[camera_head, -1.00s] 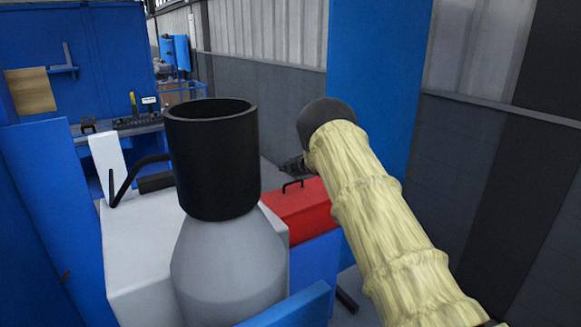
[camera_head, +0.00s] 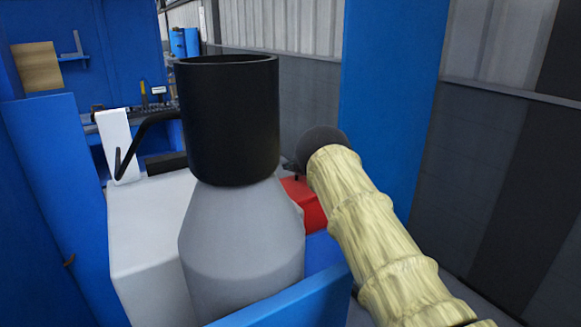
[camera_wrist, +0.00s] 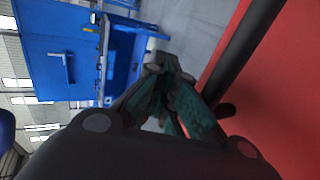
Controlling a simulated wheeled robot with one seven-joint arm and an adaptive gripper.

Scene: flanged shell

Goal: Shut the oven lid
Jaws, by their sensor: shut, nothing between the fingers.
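A white box (camera_head: 150,235), which looks like the oven, stands at left in the head view. A white panel (camera_head: 119,145), apparently its raised lid, stands upright at the box's back left. A black bent bar (camera_head: 146,134) is beside the panel. My gripper (camera_wrist: 172,90) is shut and empty in the wrist view. In the head view it is mostly hidden behind the dark end of my yellow-sleeved arm, to the right of the white box and apart from the panel.
A red box (camera_head: 307,204) lies beyond my arm; a red surface with a black bar (camera_wrist: 244,45) is close at right in the wrist view. Blue panels (camera_head: 60,190) stand at left and a blue post (camera_head: 392,100) at right. A workbench (camera_head: 140,112) is behind.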

